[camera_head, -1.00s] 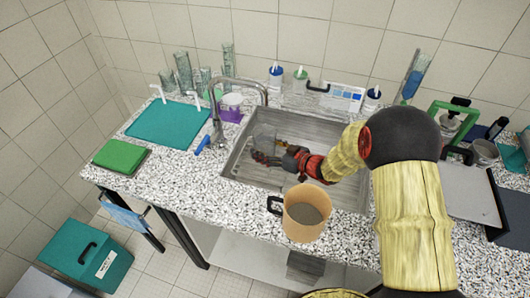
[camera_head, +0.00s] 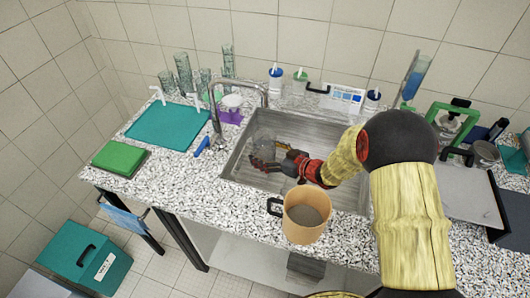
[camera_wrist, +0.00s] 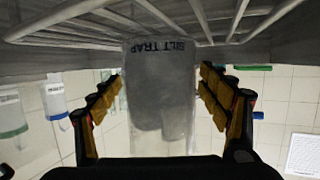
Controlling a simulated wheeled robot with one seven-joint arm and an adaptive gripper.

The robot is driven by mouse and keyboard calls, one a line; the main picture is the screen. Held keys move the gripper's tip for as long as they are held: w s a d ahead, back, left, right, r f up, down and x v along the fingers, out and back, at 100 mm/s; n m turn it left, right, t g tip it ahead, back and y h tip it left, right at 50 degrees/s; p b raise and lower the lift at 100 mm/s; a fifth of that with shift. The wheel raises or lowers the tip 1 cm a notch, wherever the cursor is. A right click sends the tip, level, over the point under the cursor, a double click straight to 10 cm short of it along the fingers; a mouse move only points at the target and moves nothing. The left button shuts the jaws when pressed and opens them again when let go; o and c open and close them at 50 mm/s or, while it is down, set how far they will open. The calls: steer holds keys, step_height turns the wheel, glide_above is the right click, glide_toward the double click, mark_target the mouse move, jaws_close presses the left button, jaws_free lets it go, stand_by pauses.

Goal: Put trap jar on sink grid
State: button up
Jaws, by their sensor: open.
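The trap jar is a clear, greyish cylinder marked "SILT TRAP" in the wrist view (camera_wrist: 160,105), where the picture is upside down. Its base end meets the pale wire bars of the sink grid (camera_wrist: 200,18), and it looks upright. In the head view the jar (camera_head: 264,135) is a faint clear shape at the left of the sink, partly behind my gripper (camera_head: 258,163). My gripper (camera_wrist: 160,92) is open, with one finger on each side of the jar. A small gap shows at the right finger; contact at the left finger is unclear.
The steel sink (camera_head: 235,155) has raised walls around my gripper. A tap (camera_head: 213,105) arches over its left side. A tan handled pot (camera_head: 305,222) stands on the counter at the sink's front edge. Bottles (camera_head: 300,78) stand behind the sink.

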steer(key=shift+r, duration=0.2)
steer(key=p+v, duration=0.3)
steer(key=v, duration=0.9)
steer(key=w+d+r+m+t+h, duration=0.2)
steer(key=w+d+r+h, duration=0.35)
steer(key=r, duration=0.25)
steer(key=s+d+r+m+g+h, duration=0.1)
steer(key=s+d+r+m+h, duration=0.15)
steer(key=r, duration=0.25)
steer(key=s+d+r+m+h, duration=0.1)
steer(key=s+d+r+h, duration=0.2)
steer(key=d+r, duration=0.15)
steer(key=s+a+r+m+g, duration=0.1)
steer(key=s+a+r+g, duration=0.1)
steer(key=s, duration=1.2)
steer(key=s+a+r+m+g, duration=0.2)
steer(key=s+a, duration=0.3)
steer(key=s, duration=0.9)
steer(key=shift+r+g+y, duration=0.3)
steer(key=shift+r+g, duration=0.1)
steer(key=shift+g, duration=0.5)
